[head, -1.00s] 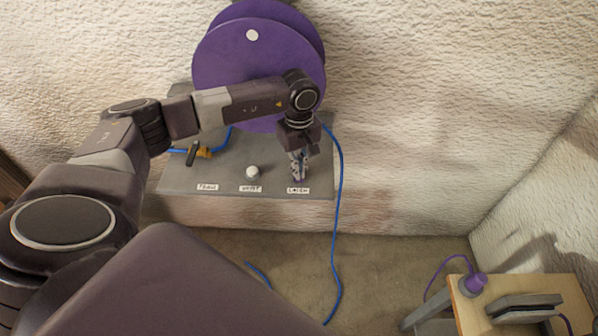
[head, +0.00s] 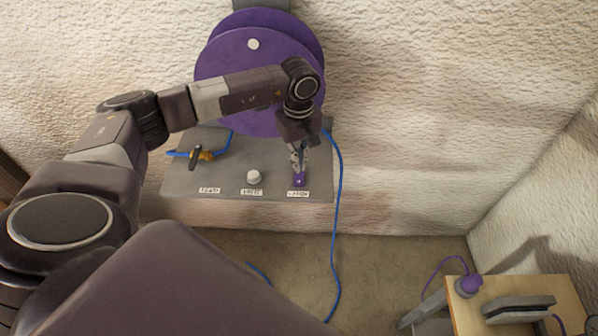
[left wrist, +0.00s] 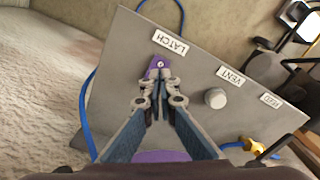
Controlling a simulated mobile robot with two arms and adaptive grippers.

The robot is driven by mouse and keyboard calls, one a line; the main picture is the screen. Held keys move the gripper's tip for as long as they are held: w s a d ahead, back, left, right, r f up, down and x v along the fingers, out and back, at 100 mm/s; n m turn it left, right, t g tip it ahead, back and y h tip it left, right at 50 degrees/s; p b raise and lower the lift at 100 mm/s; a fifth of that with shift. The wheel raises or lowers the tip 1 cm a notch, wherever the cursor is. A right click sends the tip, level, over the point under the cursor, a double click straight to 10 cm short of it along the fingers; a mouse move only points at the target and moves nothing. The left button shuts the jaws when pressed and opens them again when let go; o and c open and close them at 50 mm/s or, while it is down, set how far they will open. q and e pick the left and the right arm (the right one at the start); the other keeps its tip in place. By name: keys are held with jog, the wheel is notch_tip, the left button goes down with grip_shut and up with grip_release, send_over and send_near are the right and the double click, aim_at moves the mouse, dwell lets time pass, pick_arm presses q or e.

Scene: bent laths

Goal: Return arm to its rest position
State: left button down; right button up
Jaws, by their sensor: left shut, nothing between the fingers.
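My left arm reaches in from the left in the head view, over a grey panel (head: 225,185) below a purple reel. My left gripper (head: 298,170) points down beside the purple latch (head: 299,181). In the left wrist view the gripper (left wrist: 158,90) has its fingertips together with nothing held. The purple latch piece (left wrist: 160,66) shows just beyond the tips, under the label LATCH; I cannot tell whether they touch it. My right gripper is not in view.
The purple reel (head: 255,70) stands behind the forearm. A small wooden table (head: 470,315) is at lower right.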

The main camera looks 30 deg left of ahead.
pick_arm(q)
jog(key=shift+r+p, duration=0.35)
jog(key=shift+r, duration=0.65)
